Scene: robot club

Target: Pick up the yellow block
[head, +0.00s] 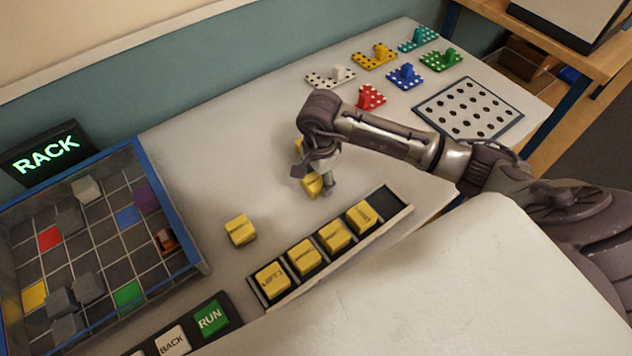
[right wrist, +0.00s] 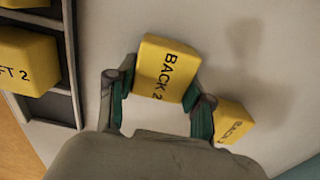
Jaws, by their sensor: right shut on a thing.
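My right gripper (head: 318,185) is low over the white table and shut on a yellow block (head: 311,184). In the right wrist view that block (right wrist: 165,70) reads "BACK 2" and sits between the two green-padded fingers. A second yellow block (right wrist: 233,121), its lettering starting "BACK", lies just outside the right finger; in the head view it is mostly hidden behind my wrist. Another yellow block (head: 240,230) lies loose to the left. Several lettered yellow blocks (head: 303,257) stand in a black rack (head: 386,204). My left gripper is out of view.
A blue-rimmed grid board (head: 172,204) with coloured squares and grey blocks is at left, by a lit "RACK" sign (head: 46,153). A green "RUN" button (head: 210,318) is in front. Dotted coloured pieces (head: 406,76) and a dotted white board (head: 468,108) lie at the back right.

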